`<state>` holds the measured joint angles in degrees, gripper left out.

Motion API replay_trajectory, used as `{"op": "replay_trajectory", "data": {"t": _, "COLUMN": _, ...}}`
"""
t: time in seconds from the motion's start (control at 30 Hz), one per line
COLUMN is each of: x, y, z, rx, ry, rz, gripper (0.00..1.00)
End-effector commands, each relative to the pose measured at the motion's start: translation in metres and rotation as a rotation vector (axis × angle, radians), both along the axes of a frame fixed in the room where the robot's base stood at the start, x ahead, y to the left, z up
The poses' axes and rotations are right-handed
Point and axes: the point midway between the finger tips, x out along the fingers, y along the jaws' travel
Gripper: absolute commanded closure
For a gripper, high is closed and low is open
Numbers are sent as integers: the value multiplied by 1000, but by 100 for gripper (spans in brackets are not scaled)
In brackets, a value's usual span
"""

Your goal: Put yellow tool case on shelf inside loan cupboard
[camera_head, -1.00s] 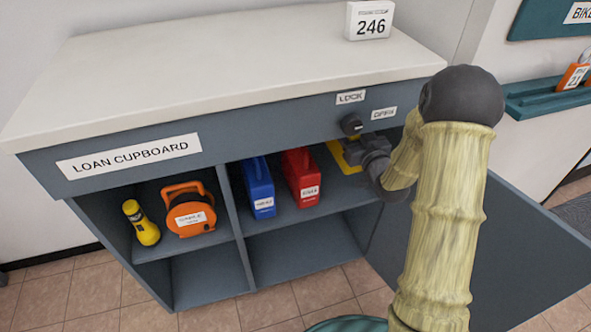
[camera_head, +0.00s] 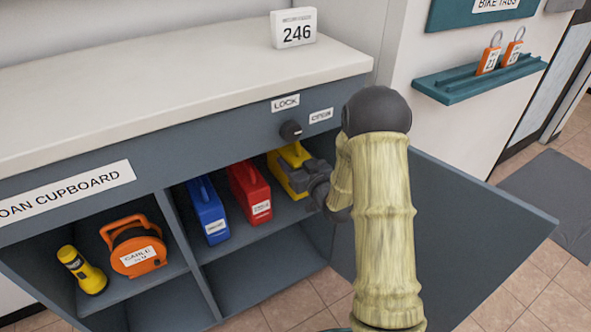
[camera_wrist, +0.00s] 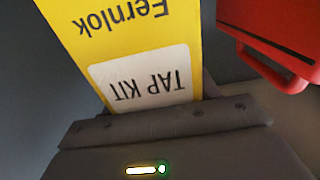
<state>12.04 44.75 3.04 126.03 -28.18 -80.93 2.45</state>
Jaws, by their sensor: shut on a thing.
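The yellow tool case (camera_head: 287,165) is inside the loan cupboard (camera_head: 130,160), on or just above the upper shelf (camera_head: 246,229) at its right end, beside the red case. I cannot tell whether it touches the shelf. My gripper (camera_head: 309,182) is shut on the case at the cupboard opening; the arm hides part of the hold. In the wrist view the yellow case (camera_wrist: 128,25) fills the top, with upside-down "TAP KIT" and "Fernlok" lettering, and the dark gripper (camera_wrist: 165,125) lies across its lower edge.
A red case (camera_head: 250,190) and a blue case (camera_head: 207,210) stand left of the yellow one. An orange cable reel (camera_head: 133,247) and yellow torch (camera_head: 82,270) occupy the left compartment. The cupboard door (camera_head: 450,215) stands open at right. The lock knob (camera_head: 290,130) is above.

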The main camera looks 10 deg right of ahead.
Motion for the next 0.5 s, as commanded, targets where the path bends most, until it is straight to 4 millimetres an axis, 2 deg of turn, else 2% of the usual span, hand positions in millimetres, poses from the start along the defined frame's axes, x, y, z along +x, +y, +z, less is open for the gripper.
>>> {"op": "replay_trajectory", "data": {"t": 0.2, "x": 0, "y": -1, "z": -29, "rx": 0, "ry": -3, "rz": -1, "gripper": 94}}
{"op": "replay_trajectory", "data": {"t": 0.5, "x": 1, "y": 1, "z": -30, "rx": 0, "ry": -6, "rz": 1, "gripper": 94}}
